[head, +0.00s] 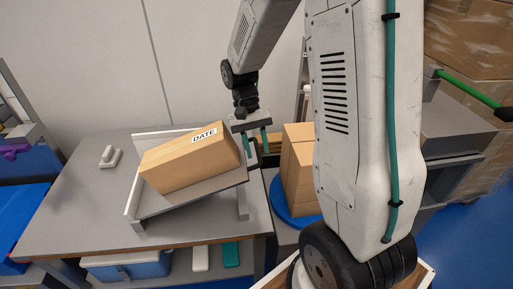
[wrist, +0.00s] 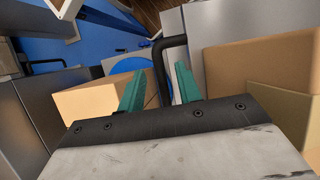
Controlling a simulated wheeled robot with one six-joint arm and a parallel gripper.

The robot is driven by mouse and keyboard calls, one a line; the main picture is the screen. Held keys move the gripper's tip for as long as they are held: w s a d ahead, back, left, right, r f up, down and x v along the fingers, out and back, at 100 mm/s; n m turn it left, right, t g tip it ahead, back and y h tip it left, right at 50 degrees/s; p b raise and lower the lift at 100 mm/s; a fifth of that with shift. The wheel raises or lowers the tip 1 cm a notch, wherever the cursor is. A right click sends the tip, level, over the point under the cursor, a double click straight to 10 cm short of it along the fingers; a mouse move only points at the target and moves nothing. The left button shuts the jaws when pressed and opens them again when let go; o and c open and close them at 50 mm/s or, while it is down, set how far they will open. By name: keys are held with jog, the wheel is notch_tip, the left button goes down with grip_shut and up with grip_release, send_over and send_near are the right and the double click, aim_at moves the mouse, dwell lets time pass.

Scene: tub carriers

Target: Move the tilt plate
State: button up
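The tilt plate (head: 208,191) is a grey sloping plate on the table, its right side raised. A brown box (head: 188,160) with a DATE label lies tilted on it, toward the white side wall (head: 133,196). A dark bar handle (head: 252,160) stands at the plate's raised right end; it also shows in the wrist view (wrist: 160,62). My gripper (head: 256,144) is at this handle. In the wrist view, my gripper's (wrist: 160,75) green fingers are apart, with the handle between them and visible gaps beside it. Contact cannot be told.
Brown cartons (head: 300,165) stand on a blue round base (head: 276,196) right of the table. A small white object (head: 109,157) lies at the table's (head: 60,215) back left. A blue-and-white cooler (head: 126,265) is below. The table's front left is clear.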

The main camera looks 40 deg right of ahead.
jog(key=v, duration=0.7)
jog(key=shift+r, duration=0.2)
jog(key=shift+a+f, duration=0.1)
jog(key=s+a+r+n+t, duration=0.2)
jog(key=s+a+r, duration=0.1)
jog(key=s, duration=0.4)
jog(key=s+a+r+n+t, duration=0.2)
jog(key=s+a+r, duration=0.1)
jog(key=s, duration=0.4)
jog(key=s+a+r+n+t, duration=0.2)
jog(key=s+a+r, duration=0.1)
jog(key=s, duration=0.4)
jog(key=shift+a+r+h, duration=0.25)
jog(key=shift+r+h, duration=0.05)
